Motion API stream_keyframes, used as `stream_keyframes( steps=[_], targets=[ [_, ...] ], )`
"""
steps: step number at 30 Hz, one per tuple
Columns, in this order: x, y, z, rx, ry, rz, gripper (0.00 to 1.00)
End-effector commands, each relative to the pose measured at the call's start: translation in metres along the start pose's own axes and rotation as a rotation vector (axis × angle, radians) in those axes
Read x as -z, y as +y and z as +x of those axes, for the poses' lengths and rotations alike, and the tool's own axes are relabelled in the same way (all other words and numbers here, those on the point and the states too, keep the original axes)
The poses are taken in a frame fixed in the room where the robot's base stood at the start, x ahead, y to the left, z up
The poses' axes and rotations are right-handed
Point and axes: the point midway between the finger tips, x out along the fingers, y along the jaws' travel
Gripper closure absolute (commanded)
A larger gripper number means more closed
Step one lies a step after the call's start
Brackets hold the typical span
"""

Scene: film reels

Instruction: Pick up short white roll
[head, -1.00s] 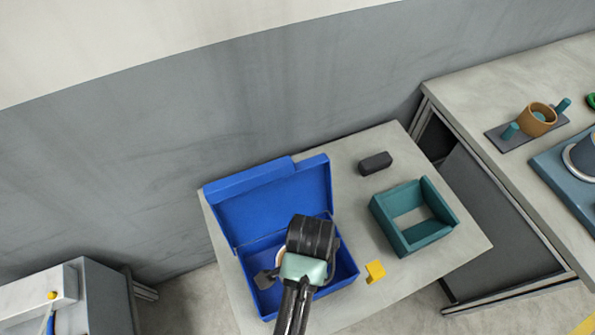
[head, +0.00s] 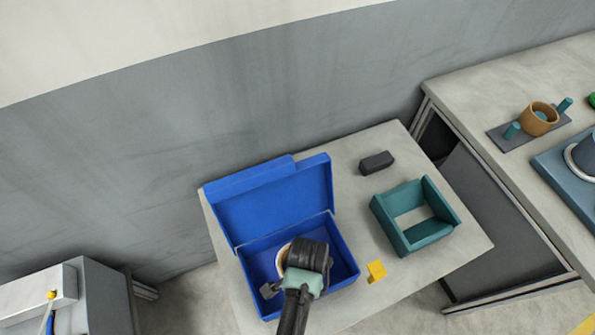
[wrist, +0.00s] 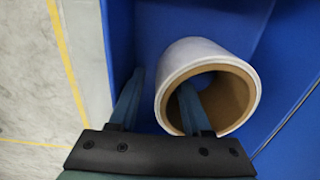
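The short white roll (wrist: 208,70) has a white outer face and a brown core. It lies inside the open blue box (head: 345,258). In the head view only a sliver of the roll (head: 281,259) shows, as my arm hides the rest. My gripper (wrist: 161,78) is open over the roll's left wall. In the wrist view one finger is outside the roll on its left, with a blue gap between them. The other finger reaches into the roll's hole, and its tip is partly hidden.
The box's raised lid (head: 275,203) stands behind my gripper. To the right on the table (head: 345,165) are a teal open frame (head: 390,228), a small yellow piece (head: 376,271) and a dark block (head: 376,162). A counter with other parts stands further right.

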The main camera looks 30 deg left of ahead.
Motion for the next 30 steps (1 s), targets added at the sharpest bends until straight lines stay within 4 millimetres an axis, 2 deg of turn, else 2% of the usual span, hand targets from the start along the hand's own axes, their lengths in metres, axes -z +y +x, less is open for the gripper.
stream_keyframes(
  steps=[1,6,8,30],
  targets=[
    [0.0001,-0.0001,-0.0002,0.0,0.0,0.0,0.6],
    [0.0001,-0.0001,-0.0004,0.0,0.0,0.0,0.91],
    [0.0001,-0.0001,-0.0005,0.0,0.0,0.0,1.0],
    [0.0002,-0.0002,-0.0007,0.0,0.0,0.0,1.0]
  ],
)
